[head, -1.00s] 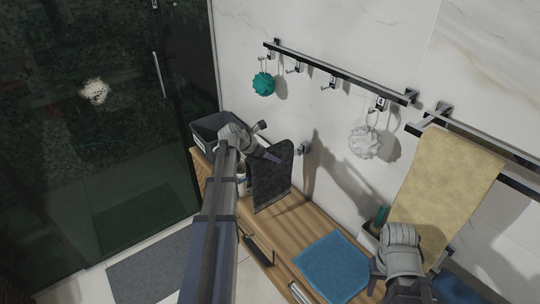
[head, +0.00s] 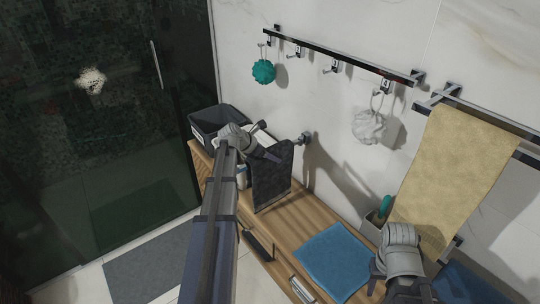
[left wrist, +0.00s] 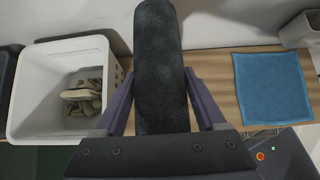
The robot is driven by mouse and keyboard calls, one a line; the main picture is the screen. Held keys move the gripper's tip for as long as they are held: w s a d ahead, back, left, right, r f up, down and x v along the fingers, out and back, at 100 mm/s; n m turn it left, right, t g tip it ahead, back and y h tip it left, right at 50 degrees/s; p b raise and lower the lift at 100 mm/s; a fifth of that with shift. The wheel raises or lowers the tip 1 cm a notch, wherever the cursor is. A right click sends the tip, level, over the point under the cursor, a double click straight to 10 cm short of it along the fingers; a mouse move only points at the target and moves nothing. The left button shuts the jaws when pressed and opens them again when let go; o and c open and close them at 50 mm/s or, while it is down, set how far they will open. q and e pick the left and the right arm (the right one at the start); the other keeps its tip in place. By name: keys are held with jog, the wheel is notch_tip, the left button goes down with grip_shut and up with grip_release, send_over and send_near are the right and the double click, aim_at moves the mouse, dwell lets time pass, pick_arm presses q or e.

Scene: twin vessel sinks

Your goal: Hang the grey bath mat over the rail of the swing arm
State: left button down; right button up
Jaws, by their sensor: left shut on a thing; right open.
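The dark grey bath mat (head: 271,178) hangs in a fold above the wooden counter. My left gripper (head: 262,141) is shut on its upper part. In the left wrist view the mat (left wrist: 161,70) is between the two fingers. The swing arm's wall mount (head: 305,138) shows just right of the mat's top edge. The rail itself is hidden behind the mat and gripper, so I cannot tell whether the mat touches it or lies over it. My right gripper (head: 414,262) is open and empty, low in front of the yellow towel.
A blue cloth (head: 338,260) lies on the counter (head: 285,222). A dark bin (head: 216,118) and a white bin (left wrist: 62,85) with cloth inside stand to the left. A yellow towel (head: 455,165) hangs at right. A hook rail (head: 345,58) holds bath puffs. Another grey mat (head: 150,252) lies on the floor.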

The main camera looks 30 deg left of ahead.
pick_arm(q)
grip_release()
dwell(0.3)
jog(key=p+v, duration=0.5)
jog(key=v, duration=0.2)
jog(key=shift+s+d+r, duration=0.1)
jog(key=shift+r, duration=0.1)
jog(key=shift+s+r+p, duration=0.15)
jog(key=shift+s+p, duration=0.1)
jog(key=shift+p, duration=0.05)
